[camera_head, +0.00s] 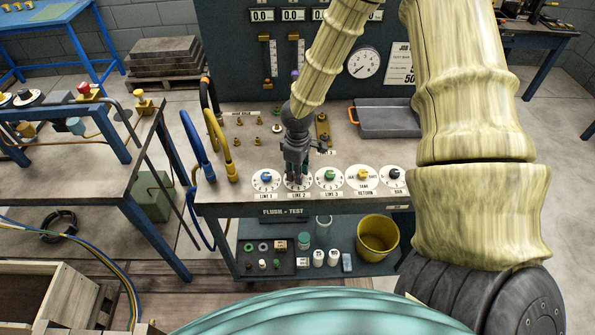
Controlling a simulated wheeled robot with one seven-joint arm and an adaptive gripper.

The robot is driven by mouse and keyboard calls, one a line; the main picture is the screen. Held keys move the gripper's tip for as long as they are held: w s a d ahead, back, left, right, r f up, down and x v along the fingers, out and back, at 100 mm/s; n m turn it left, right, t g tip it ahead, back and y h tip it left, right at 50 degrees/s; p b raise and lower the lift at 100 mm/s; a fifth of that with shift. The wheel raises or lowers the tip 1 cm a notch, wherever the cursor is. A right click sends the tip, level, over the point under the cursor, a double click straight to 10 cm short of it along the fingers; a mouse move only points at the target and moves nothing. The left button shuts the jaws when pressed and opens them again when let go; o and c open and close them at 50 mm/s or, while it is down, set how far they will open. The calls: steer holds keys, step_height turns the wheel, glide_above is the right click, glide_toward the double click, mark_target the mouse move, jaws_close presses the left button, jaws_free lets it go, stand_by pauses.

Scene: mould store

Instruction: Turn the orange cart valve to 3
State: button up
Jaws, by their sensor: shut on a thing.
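The flush-test cart (355,206) has a row of round white dials along its front edge. My gripper (297,177) points down over the LINE 2 dial (287,187) and is shut on its knob. The fingers hide the knob, so I cannot tell its colour or setting. The LINE 1 dial (265,180) on the left has a blue knob. The LINE 3 dial (330,176) on the right has a green knob. The TANK RETURN dial (362,176) has a yellow knob, and the far right dial (395,175) a black one.
Blue (196,145) and yellow (220,145) hoses arch at the cart's left end. A grey tray (390,120) lies behind the dials. A yellow bucket (377,237) and small containers stand on the lower shelf. A panel with gauges rises behind. Another bench (80,165) stands left.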

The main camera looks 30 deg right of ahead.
steer(key=shift+m, duration=0.3)
steer(key=m+b, duration=0.1)
steer(key=m, duration=0.2)
steer(key=shift+w+d+m, duration=0.1)
steer(key=shift+m, duration=0.2)
steer(key=m, duration=0.4)
steer(key=shift+m, duration=0.3)
steer(key=m, duration=0.4)
steer(key=shift+d+r, duration=0.1)
steer(key=m, duration=0.4)
steer(key=shift+m, duration=0.6)
steer(key=o, duration=1)
steer(key=shift+d, duration=0.1)
